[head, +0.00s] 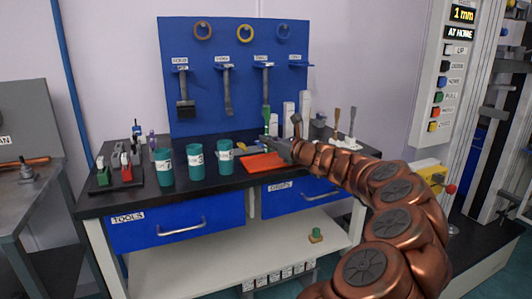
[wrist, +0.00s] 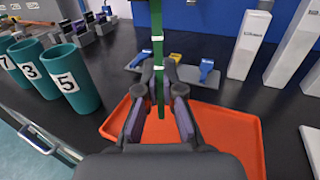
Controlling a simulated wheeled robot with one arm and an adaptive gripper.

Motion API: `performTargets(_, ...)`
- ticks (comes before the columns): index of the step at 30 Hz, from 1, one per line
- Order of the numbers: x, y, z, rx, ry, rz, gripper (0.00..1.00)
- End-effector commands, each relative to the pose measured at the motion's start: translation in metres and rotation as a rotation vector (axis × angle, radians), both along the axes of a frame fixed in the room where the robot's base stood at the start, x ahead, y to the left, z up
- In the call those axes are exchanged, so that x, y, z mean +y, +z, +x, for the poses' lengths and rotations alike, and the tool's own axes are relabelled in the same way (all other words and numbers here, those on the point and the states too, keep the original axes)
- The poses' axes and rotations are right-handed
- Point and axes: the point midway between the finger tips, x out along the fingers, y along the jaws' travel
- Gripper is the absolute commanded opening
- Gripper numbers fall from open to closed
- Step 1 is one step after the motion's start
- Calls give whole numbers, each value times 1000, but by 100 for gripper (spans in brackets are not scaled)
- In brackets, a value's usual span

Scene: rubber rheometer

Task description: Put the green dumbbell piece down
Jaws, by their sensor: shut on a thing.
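The green dumbbell piece (wrist: 158,38) is a thin green strip held upright between the fingertips of my gripper (wrist: 159,76) in the wrist view. Its lower end reaches down between the fingers, over the far part of the orange tray (wrist: 232,135). In the head view the green piece (head: 266,113) stands up above my gripper (head: 279,144), at the back of the bench. The orange tray (head: 264,163) lies flat on the black bench top below the gripper. I cannot tell whether the piece's lower end touches anything.
Numbered teal cups (head: 195,166) stand left of the tray. Blue (wrist: 207,69) and yellow (wrist: 176,57) pieces sit on a grey holder beyond the fingers. White upright blocks (wrist: 249,45) stand at the right. A blue tool board (head: 222,95) rises behind the bench. The tray looks empty.

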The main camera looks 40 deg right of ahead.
Motion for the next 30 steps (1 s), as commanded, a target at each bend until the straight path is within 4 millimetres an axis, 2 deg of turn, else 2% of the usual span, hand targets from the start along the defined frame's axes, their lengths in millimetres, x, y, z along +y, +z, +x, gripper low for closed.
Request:
performTargets(6,5,-3,13,1,3,0,0)
performTargets(13,3,-36,10,0,0,3,0)
performTargets(26,3,-39,10,1,0,0,0)
performTargets(27,3,-39,10,1,0,0,9)
performTargets(30,3,-39,10,1,0,0,20)
